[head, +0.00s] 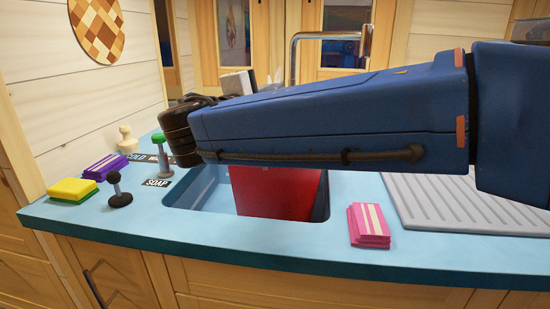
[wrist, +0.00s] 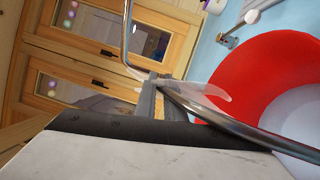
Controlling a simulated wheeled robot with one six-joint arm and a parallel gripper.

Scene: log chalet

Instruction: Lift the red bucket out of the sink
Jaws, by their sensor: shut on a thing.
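The red bucket (head: 275,192) sits in the blue sink (head: 208,190) in the head view, with my blue arm across its upper part. In the wrist view I see the bucket's red rim (wrist: 258,50) and pale inside at the right. Its thin metal handle (wrist: 240,128) is raised and runs up to my gripper (wrist: 178,92). My gripper is shut on the handle, above and beside the rim. In the head view my arm hides the fingers, the handle and the bucket's top.
A chrome faucet (head: 293,55) stands behind my arm. A pink sponge (head: 369,225) and a grey ridged drainboard (head: 450,202) lie right of the sink. A soap pump (head: 163,158), a black knob (head: 117,190), a yellow sponge (head: 72,189) and a purple sponge (head: 105,167) are at left.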

